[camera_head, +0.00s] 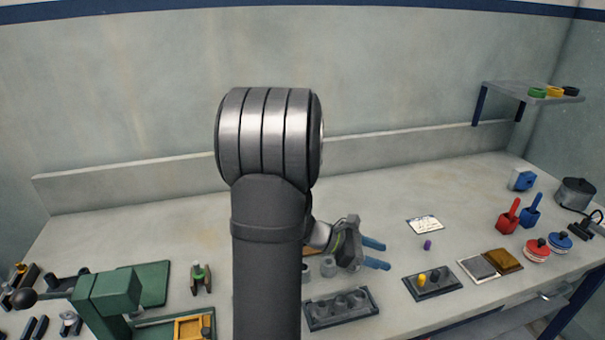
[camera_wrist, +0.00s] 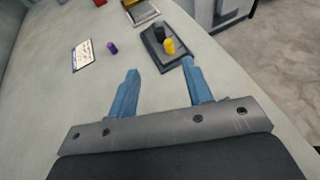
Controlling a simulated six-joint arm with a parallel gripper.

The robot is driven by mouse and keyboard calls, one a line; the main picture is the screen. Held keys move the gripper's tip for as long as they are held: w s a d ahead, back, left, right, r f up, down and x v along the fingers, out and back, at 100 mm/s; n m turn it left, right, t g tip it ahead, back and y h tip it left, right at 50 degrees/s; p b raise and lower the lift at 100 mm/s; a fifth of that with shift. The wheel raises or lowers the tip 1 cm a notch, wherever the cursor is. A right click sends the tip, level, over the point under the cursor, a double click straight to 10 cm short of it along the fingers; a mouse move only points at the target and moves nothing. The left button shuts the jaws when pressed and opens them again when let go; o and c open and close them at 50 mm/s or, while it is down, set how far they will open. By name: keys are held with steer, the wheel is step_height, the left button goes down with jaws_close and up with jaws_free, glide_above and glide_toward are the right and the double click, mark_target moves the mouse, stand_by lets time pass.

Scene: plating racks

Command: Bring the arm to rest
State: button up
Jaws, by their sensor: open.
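My gripper (camera_head: 376,254) is over the middle of the bench, to the right of my upright arm link in the head view. Its two blue fingers are apart with nothing between them. In the wrist view my gripper (camera_wrist: 160,84) also shows open and empty, its fingers pointing toward a dark rack (camera_wrist: 157,48) with a yellow piece (camera_wrist: 169,46) in it. My arm hides part of the bench's middle and back wall.
A grey rack (camera_head: 341,309) lies close in front of my gripper. The dark rack (camera_head: 447,285) with the yellow piece (camera_head: 422,280), a purple piece (camera_head: 427,244) and a white card (camera_head: 424,225) lie to the right. A green press (camera_head: 108,292) stands left. The back left bench is clear.

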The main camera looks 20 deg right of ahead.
mark_target(433, 273)
steer(key=x, duration=1.7)
steer(key=shift+d+f, duration=0.1)
steer(key=shift+d, duration=0.1)
steer(key=v, duration=1.8)
steer(key=x, duration=1.7)
steer(key=shift+s, duration=0.1)
steer(key=r, duration=0.1)
steer(key=d+r, duration=0.1)
steer(key=r, duration=0.1)
steer(key=shift+s, duration=0.1)
steer(key=shift+d+r+t, duration=0.25)
steer(key=shift+r+t, duration=0.05)
steer(key=shift+r, duration=0.65)
